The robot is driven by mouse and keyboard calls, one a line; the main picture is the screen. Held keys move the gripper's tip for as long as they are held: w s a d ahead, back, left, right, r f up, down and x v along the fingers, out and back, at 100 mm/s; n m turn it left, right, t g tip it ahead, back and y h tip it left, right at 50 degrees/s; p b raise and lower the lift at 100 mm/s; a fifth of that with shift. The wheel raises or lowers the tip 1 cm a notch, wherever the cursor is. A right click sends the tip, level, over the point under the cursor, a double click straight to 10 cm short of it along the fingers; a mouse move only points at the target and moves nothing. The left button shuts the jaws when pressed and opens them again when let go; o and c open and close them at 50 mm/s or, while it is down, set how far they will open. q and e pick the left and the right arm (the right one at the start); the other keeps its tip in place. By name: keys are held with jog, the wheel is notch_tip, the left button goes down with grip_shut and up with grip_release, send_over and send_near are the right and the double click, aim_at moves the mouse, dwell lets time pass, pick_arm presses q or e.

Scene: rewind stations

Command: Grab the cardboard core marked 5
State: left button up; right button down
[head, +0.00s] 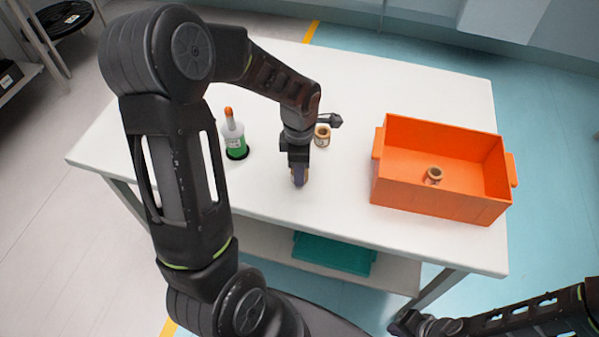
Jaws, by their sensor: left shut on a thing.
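My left gripper (299,178) points down at the table's front middle, shut on a small tan cardboard core (307,174) that is mostly hidden behind the fingers. A second cardboard core (322,136) stands on the table just behind the gripper. A third core (434,174) stands inside the orange bin. I cannot read a number on any core. My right gripper (402,326) is low at the bottom right, in front of the table and away from the cores; its jaws are too small and dark to judge.
The orange bin (440,203) takes up the right of the white table (375,82). A dark tool (333,120) lies behind the second core. A teal bin (335,253) sits on the lower shelf.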

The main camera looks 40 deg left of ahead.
pick_arm(q)
grip_shut()
notch_tip(320, 180, up, 10)
jog(key=shift+b, duration=0.35)
dwell(0.5)
